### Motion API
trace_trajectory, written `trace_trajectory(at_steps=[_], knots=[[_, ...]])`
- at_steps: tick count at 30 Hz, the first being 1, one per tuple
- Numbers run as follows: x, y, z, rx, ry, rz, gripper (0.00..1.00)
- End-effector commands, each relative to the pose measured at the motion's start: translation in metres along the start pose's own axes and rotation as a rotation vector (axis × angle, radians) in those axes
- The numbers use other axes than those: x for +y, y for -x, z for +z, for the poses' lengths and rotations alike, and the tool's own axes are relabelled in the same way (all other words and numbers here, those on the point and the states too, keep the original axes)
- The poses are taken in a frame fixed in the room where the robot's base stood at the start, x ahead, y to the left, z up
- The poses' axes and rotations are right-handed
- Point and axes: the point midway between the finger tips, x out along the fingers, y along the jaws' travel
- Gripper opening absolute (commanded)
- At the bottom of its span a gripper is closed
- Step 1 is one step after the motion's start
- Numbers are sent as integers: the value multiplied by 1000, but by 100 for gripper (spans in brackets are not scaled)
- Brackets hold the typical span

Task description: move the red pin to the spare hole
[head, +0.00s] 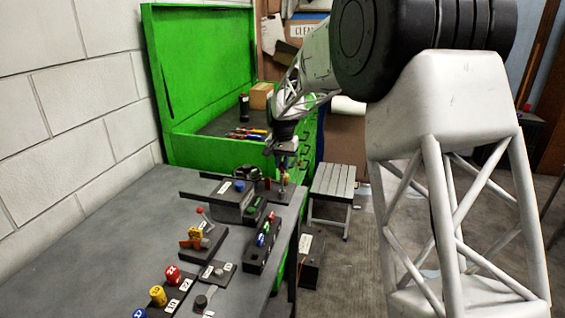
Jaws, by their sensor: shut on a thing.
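My gripper (284,171) points down over the far right end of the grey bench. It is shut on a small thin thing, too small here to tell its colour or whether it is a pin. A black block (256,262) stands near the bench's right edge below, with small coloured pieces in a row, among them a red one (271,216) and a blue one (261,240). I cannot tell whether the red one is the task's pin. No empty hole can be made out at this size.
The grey bench (80,240) has free room at left. A lever fixture with a red knob (200,211) and red and yellow labelled cylinders (158,296) stand nearer. A grey box (232,204) is left of my gripper. A green tool chest (195,150) rises behind.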

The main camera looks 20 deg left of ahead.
Motion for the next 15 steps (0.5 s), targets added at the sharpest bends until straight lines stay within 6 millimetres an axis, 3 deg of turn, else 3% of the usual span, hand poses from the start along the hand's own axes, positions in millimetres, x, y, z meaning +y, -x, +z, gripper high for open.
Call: trace_trajectory(at_steps=[15], knots=[[0, -9, 0, 1, 0, 0, 0]])
